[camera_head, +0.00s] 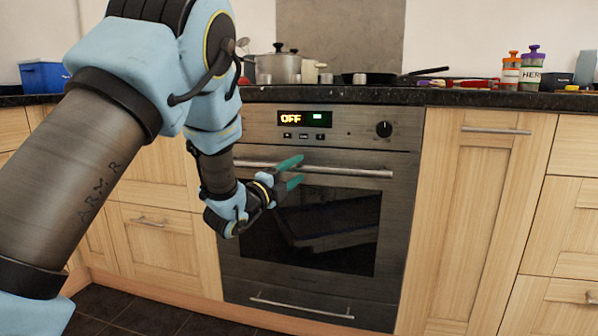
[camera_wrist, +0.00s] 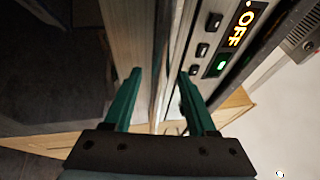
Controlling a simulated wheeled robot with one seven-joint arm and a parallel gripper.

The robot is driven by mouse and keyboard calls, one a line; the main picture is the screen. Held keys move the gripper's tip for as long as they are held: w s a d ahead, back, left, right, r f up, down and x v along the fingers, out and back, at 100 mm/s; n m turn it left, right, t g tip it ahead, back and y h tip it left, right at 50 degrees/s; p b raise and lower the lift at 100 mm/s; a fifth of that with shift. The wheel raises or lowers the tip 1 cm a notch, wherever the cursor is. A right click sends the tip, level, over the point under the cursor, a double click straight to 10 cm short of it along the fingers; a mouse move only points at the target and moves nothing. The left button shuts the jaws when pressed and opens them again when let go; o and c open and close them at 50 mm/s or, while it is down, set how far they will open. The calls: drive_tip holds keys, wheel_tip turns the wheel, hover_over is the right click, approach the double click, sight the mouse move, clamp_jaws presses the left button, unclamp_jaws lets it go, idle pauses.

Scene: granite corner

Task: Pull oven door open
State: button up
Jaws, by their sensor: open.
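The oven door (camera_head: 345,260) is a grey metal front with a dark glass window, and it looks closed. Its handle (camera_head: 350,172) is a horizontal metal bar along the top of the door. My gripper (camera_head: 299,170) is open at the middle of the handle, with one teal finger above the bar's line and one below it. In the wrist view, my gripper (camera_wrist: 160,76) shows both fingers apart, with a long bar-like strip running between them. I cannot tell how deep the bar sits between the fingers.
The control panel (camera_head: 340,125) above the door shows "OFF" and has a black knob (camera_head: 384,129). A lower drawer (camera_head: 300,305) with its own handle sits under the door. Wooden cabinets (camera_head: 465,220) flank the oven. A pot (camera_head: 278,67) and a pan (camera_head: 375,78) stand on top.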

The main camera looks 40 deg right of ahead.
drive_tip(key=shift+x, duration=0.95)
clamp_jaws()
idle(0.8)
